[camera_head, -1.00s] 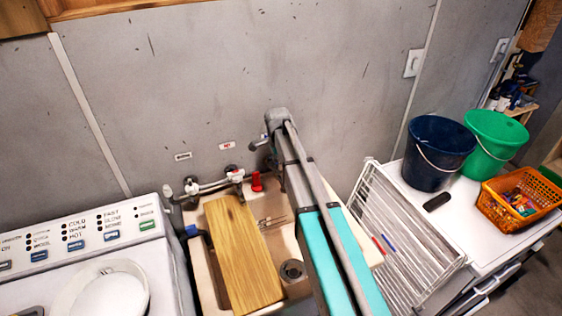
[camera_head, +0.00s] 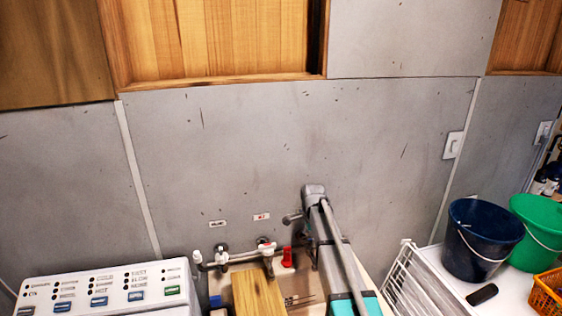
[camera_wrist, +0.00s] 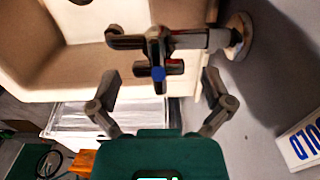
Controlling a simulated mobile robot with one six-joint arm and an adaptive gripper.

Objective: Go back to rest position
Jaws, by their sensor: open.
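My gripper (camera_wrist: 160,92) shows in the wrist view with its two dark fingers spread wide apart. Nothing is held between them. A metal tap with a blue-marked knob (camera_wrist: 158,74) appears between and beyond the fingertips; I cannot tell whether they touch it. In the head view my grey and teal arm (camera_head: 340,260) reaches up over the sink area toward the wall. My gripper is hidden in that view.
The beige sink (camera_wrist: 60,50) lies by the tap, with a wooden board (camera_head: 258,292) over it. A red knob (camera_head: 287,256) stands beside my arm. A washing machine (camera_head: 110,290) is left; a drying rack (camera_head: 415,285), dark bucket (camera_head: 480,240) and green bucket (camera_head: 538,230) are right.

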